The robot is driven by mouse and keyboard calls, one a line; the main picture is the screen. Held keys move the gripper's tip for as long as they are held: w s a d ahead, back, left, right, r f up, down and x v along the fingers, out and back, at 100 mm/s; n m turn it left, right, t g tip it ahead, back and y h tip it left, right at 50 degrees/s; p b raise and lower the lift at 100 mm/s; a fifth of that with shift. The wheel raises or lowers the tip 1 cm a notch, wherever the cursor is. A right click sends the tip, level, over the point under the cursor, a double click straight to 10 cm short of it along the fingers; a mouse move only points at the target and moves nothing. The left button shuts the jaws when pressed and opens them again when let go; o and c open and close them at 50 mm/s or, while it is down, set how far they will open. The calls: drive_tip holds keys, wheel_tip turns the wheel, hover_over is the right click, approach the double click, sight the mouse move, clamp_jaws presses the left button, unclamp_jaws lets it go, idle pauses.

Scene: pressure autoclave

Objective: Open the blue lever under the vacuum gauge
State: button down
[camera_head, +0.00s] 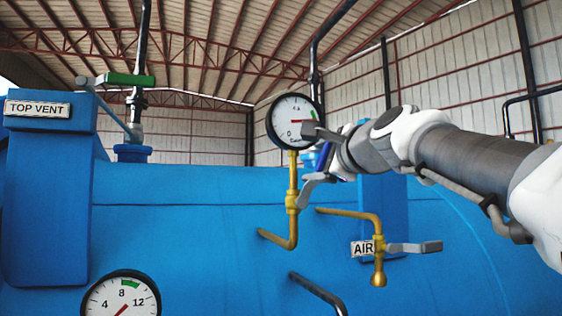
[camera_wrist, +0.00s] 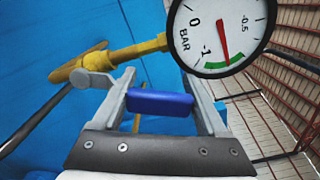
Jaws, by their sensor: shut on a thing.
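The vacuum gauge (camera_head: 293,120) is a round white dial on top of a yellow pipe with a valve (camera_head: 292,198). It also shows in the wrist view (camera_wrist: 205,35), marked BAR from 0 to -1. The blue lever (camera_head: 325,157) is mostly hidden by my gripper (camera_head: 313,155) in the head view. In the wrist view, the blue lever grip (camera_wrist: 160,102) spans the space between my fingers (camera_wrist: 160,85), and they are shut on it. A grey lever hub (camera_wrist: 95,82) shows at the yellow pipe, beside my left finger.
A blue tank (camera_head: 180,230) fills the lower scene. A green-handled lever (camera_head: 130,79) stands near the TOP VENT box (camera_head: 48,200). A second gauge (camera_head: 120,297) is at bottom left.

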drive_tip(key=shift+s+a+r, duration=0.1)
drive_tip(key=shift+a+r, duration=0.05)
drive_tip(key=shift+a, duration=0.1)
drive_tip(key=shift+c, duration=1.7)
unclamp_jaws()
drive_tip(key=shift+o, duration=0.7)
drive_tip(key=shift+r, duration=0.1)
